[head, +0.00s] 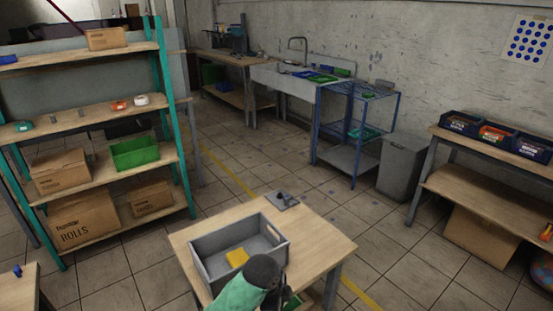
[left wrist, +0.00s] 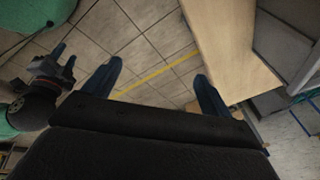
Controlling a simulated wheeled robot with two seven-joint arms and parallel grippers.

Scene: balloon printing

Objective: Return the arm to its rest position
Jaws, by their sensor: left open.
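My left gripper (left wrist: 158,70) shows in the left wrist view with its two dark blue fingers wide apart. In the head view a green and black arm part of mine covers the near edge of the table (head: 320,243); neither gripper's fingers can be made out there.
A grey crate (head: 207,269) with a yellow item (head: 237,257) inside stands on the table. A grey plate with a small device (head: 284,201) lies behind it. A teal-framed shelf (head: 160,100) is at left, a blue rack (head: 318,125) behind.

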